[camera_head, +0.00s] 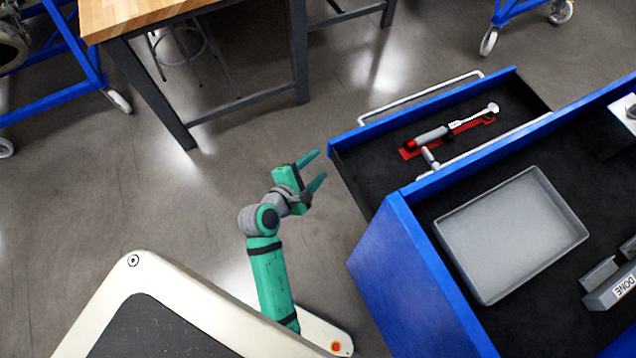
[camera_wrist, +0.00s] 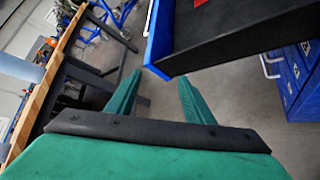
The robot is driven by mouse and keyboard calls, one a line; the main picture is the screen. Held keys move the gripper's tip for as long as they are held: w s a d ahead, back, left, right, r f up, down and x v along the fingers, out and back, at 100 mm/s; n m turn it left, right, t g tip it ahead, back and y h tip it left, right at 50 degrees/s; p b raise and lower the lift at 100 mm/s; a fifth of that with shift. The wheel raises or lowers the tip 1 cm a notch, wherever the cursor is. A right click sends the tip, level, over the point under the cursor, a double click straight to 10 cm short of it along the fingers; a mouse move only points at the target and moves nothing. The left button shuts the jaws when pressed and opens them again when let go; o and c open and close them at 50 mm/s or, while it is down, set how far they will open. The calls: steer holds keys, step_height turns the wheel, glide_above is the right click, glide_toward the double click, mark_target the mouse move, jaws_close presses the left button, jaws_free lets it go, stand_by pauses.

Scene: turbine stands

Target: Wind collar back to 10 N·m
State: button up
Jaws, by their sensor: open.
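A torque wrench (camera_head: 446,131) with a grey and red handle and a silver head lies on a red holder (camera_head: 408,154) in the open drawer (camera_head: 375,172) of the blue cabinet. Its collar and scale are too small to read. My gripper (camera_head: 316,168) is open and empty, over the floor just left of the drawer's front corner. In the wrist view my gripper (camera_wrist: 162,88) shows both green fingers apart, with the drawer's blue edge (camera_wrist: 158,40) ahead and a bit of red at the top.
A grey tray (camera_head: 486,290) and a grey holder labelled DONE (camera_head: 612,288) are on the cabinet top. A white rail (camera_head: 420,98) runs along the drawer. A wooden-topped bench (camera_head: 130,12) stands at the upper left. The floor between is clear.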

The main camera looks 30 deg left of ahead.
steer(key=shift+s+d+f+m+y, duration=0.3)
steer(key=shift+s+d+f+m, duration=0.35)
steer(key=shift+s+f, duration=0.15)
steer(key=shift+s+d+f+m+y, duration=0.3)
steer(key=shift+s+d+f+m, duration=0.4)
steer(key=shift+s, duration=0.15)
